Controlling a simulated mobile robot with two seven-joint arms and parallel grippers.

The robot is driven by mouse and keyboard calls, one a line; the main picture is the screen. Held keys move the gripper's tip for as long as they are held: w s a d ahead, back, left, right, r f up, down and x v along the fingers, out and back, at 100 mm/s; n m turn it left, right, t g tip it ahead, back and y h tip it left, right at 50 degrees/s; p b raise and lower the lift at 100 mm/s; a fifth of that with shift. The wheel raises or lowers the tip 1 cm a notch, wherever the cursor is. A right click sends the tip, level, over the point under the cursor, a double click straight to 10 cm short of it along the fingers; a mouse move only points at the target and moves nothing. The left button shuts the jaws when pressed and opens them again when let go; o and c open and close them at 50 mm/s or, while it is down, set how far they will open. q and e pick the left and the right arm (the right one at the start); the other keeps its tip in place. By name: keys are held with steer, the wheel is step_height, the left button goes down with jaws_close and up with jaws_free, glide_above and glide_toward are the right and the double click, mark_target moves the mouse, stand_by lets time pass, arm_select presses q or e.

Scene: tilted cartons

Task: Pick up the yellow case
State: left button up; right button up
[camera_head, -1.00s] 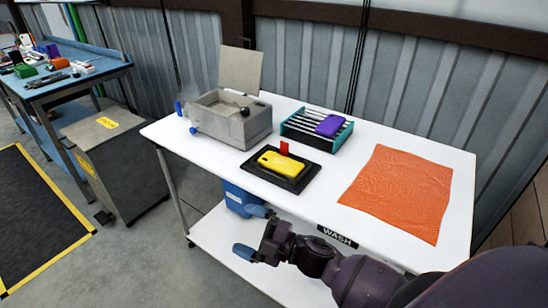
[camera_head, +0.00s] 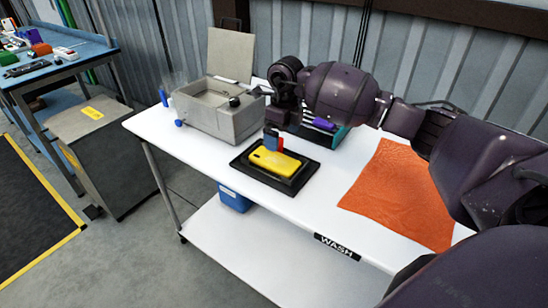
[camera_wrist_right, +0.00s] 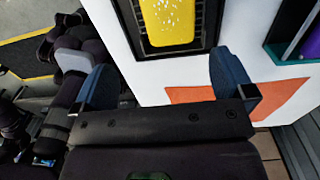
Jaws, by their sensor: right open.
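The yellow case (camera_head: 274,161) lies flat on a black tray (camera_head: 243,171) on the white table. It also shows at the top of the right wrist view (camera_wrist_right: 168,20), with pale specks on its surface. My right gripper (camera_head: 272,140) points down above the far side of the case, its blue fingers hiding part of the red upright piece there. In the right wrist view its fingers (camera_wrist_right: 163,80) are spread wide and empty, and the case lies beyond them, apart from them. My left gripper is not in view.
A grey open-lidded basin (camera_head: 228,122) stands to the left of the tray. A teal rack with a purple case (camera_head: 323,124) is behind it, partly hidden by my right arm. An orange cloth (camera_head: 395,190) lies to the right.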

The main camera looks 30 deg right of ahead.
glide_above(284, 163)
step_height(284, 163, down, 5)
steer(key=shift+s+a+r, duration=0.1)
steer(key=shift+s+a, duration=0.05)
steer(key=shift+f+b, duration=0.3)
steer(key=shift+f, duration=2.45)
steer(key=shift+f, duration=0.15)
steer(key=shift+c, duration=0.5)
steer(key=c, duration=0.7)
